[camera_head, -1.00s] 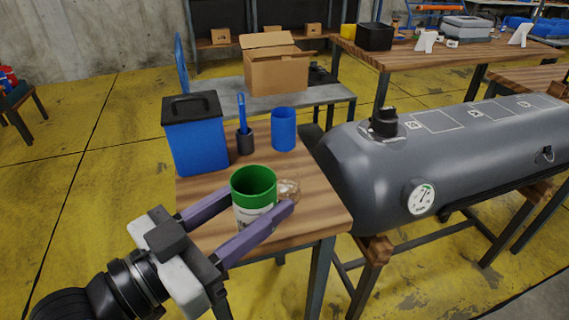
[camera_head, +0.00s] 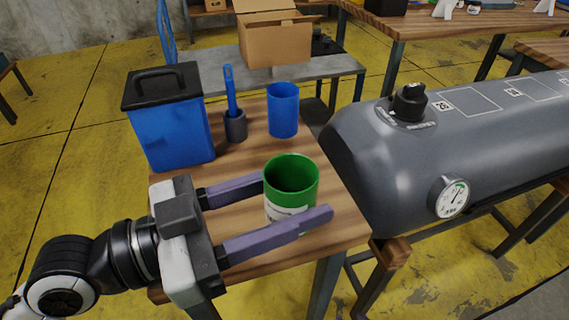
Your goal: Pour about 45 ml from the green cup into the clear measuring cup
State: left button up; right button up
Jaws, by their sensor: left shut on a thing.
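The green cup (camera_head: 290,172), with a white label low on its side, is upright at the front right of the small wooden table. My left gripper (camera_head: 292,207) comes in from the left, its two purple fingers on either side of the cup, shut on it. I cannot tell whether the cup's base touches the table, as the near finger covers its lower part. I cannot make out the clear measuring cup in this view; the green cup may hide it. My right gripper is not in view.
The wooden table (camera_head: 245,165) also bears a blue bin with a black lid (camera_head: 172,130), a dark holder with a blue brush (camera_head: 235,126) and a blue cup (camera_head: 283,110). A grey tank (camera_head: 430,160) with a gauge stands close on the right. A cardboard box (camera_head: 275,42) is behind.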

aim_at(289, 208)
pick_arm(q)
jog(key=f+b, duration=0.1)
jog(key=f, duration=0.2)
jog(key=shift+w+b, duration=0.3)
jog(key=shift+b, duration=0.1)
jog(key=shift+w+f+b, duration=0.15)
jog(key=shift+f+b, duration=0.15)
jog(key=shift+w+r, duration=0.1)
jog(key=shift+r, duration=0.05)
